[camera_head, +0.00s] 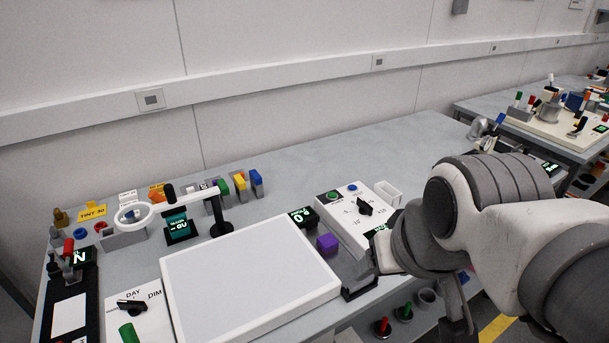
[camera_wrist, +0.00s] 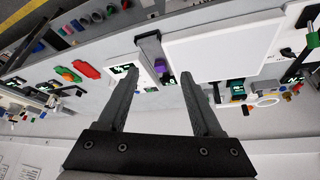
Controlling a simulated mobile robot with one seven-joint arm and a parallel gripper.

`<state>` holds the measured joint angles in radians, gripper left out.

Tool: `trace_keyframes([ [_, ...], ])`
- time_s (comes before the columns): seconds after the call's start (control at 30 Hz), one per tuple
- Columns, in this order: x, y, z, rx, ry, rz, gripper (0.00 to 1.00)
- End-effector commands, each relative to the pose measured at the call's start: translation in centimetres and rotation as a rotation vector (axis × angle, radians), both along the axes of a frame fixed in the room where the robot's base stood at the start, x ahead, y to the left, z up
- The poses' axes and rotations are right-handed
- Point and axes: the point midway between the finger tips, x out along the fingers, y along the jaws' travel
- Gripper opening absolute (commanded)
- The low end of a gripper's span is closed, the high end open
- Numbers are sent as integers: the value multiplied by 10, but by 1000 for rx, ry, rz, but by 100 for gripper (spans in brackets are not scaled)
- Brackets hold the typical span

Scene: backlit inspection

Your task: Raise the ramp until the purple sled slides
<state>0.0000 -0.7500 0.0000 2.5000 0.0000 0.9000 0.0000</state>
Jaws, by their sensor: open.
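A small purple block (camera_head: 327,243), which looks like the sled, sits just right of a large white panel in the head view. It also shows in the wrist view (camera_wrist: 160,66), lying between my fingertips in the picture. A grey strip with a dark front end (camera_head: 360,287) lies beside it and may be the ramp; it also shows in the wrist view (camera_wrist: 151,47). I cannot tell its tilt. My gripper (camera_wrist: 160,75) is open and empty, its fingers spread above the bench. In the head view my arm hides much of the area to the right.
The white panel (camera_head: 250,281) fills the bench middle. A white control box (camera_head: 352,213) with a green button and black knob stands behind right, near a small display (camera_head: 302,217). A ring magnifier (camera_head: 137,216) and coloured blocks stand left.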

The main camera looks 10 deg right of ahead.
Motion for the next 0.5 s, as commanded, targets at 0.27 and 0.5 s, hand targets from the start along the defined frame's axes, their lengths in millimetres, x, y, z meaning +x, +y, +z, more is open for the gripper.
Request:
trace_keyframes([
  [0.27,4,0,1,-3,2,4,75],
  [0.5,52,4,10,-44,31,64,75],
])
